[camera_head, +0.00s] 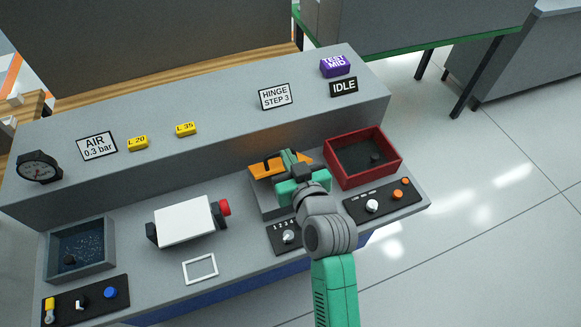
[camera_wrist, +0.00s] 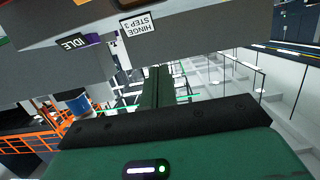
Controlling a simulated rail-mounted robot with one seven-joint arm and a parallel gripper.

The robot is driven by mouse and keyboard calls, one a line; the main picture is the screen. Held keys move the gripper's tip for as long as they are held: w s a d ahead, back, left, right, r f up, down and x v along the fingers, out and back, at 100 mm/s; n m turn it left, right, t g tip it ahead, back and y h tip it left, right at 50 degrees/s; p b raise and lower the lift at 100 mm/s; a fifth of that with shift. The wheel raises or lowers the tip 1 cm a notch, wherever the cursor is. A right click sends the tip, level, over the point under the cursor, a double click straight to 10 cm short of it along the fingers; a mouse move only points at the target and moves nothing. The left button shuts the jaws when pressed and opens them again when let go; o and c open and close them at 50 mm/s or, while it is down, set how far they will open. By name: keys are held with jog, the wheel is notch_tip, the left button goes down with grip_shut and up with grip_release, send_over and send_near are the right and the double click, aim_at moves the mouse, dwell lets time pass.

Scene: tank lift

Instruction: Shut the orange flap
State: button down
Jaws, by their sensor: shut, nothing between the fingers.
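The orange flap (camera_head: 264,168) shows in the head view on a grey block, to the right of the middle of the bench. My arm and gripper cover part of it. My gripper (camera_head: 287,157) is shut and empty, and it overlaps the flap's right part in the picture. I cannot tell whether it touches the flap, or how far the flap is open. In the wrist view my shut fingers (camera_wrist: 157,85) point away from the camera, and I cannot make out the flap there.
A red bin (camera_head: 398,172) stands close to the right of the flap. A step dial (camera_head: 288,237) lies in front, and a white box (camera_head: 184,222) with a red knob to the left. The raised back panel (camera_head: 215,148) carries a "HINGE STEP 3" sign (camera_head: 275,96) and an "IDLE" sign (camera_head: 344,86).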

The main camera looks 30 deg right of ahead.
jog(key=f, duration=0.2)
jog(key=b, duration=0.2)
send_over(280, 166)
notch_tip(280, 166, down, 5)
jog(key=shift+w+d+r, duration=0.1)
jog(key=shift+w, duration=0.05)
